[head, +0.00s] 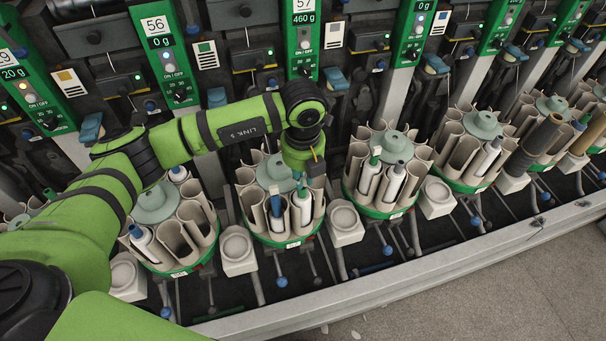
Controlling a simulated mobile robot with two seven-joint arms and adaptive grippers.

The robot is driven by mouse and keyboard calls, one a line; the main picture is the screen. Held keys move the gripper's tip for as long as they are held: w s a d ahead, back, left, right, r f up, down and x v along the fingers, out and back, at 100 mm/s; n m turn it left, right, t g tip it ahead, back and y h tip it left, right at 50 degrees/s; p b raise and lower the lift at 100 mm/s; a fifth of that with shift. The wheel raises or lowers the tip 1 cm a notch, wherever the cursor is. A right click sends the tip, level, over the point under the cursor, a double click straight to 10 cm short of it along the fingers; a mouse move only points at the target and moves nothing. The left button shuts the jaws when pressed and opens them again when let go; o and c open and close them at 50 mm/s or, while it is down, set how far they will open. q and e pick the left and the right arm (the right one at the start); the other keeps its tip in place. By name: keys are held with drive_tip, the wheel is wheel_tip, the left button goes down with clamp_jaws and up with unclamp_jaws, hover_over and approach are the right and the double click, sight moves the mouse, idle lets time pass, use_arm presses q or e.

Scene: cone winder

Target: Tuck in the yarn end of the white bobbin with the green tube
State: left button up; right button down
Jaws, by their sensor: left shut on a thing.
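A white bobbin with a green tube (302,207) stands upright in the round peg carousel (283,241) below unit 57. My left gripper (303,180) points down from above, its fingers at the top of this tube. It is shut, with the yarn end at its fingertips. The yarn is too thin to make out, and my wrist hides part of the tips. A second white bobbin with a green tube (370,177) stands in the carousel to the right, away from the gripper. My right gripper is not in view.
A bobbin with a blue tube (276,214) stands close left of the gripper. The winder panel (303,40) rises behind.

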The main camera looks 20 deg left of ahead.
use_arm(q)
drive_tip(key=shift+f+b, duration=0.25)
drive_tip(key=shift+b, duration=0.35)
idle(0.8)
drive_tip(key=o, duration=1.2)
drive_tip(key=shift+o, duration=0.2)
drive_tip(key=shift+r, duration=0.1)
drive_tip(key=shift+r+p, duration=2)
drive_tip(key=shift+r, duration=1.4)
